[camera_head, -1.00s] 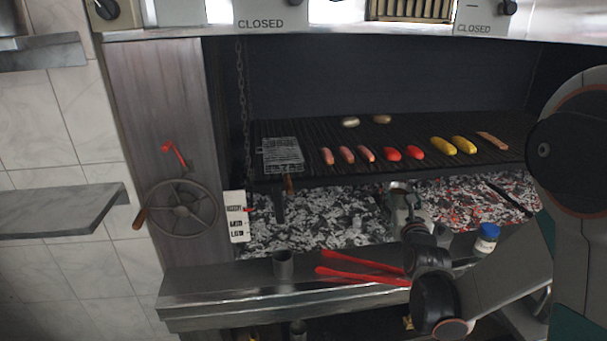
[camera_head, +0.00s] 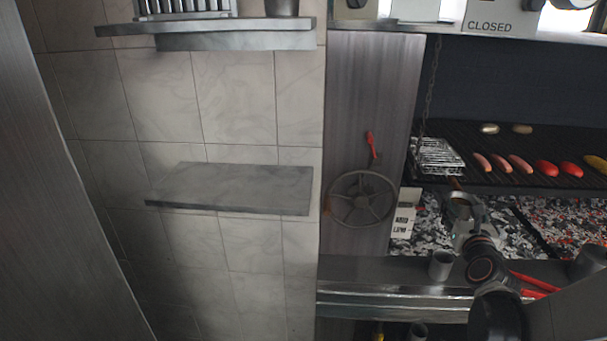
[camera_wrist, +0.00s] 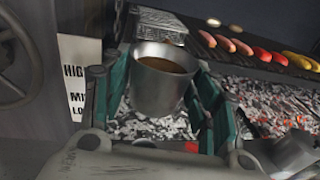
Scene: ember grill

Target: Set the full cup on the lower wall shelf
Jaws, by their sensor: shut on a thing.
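A grey metal cup (camera_wrist: 158,98) filled with brown liquid is in my gripper (camera_wrist: 160,90), upright or nearly so in the wrist view. The green-edged fingers are shut on it, one on each side. In the head view my gripper (camera_head: 464,222) and the cup (camera_head: 460,206) are above the coals, just below the wire grill basket. The lower wall shelf (camera_head: 235,188) is a bare grey slab on the tiled wall, well left of my gripper, past the valve wheel.
An upper shelf (camera_head: 280,37) holds a rack and a pot. A handwheel (camera_head: 361,199) with a red lever is on the panel between shelf and grill. Another grey cup (camera_head: 441,266) stands on the front ledge (camera_head: 365,298), near red tongs. Air before the lower shelf is clear.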

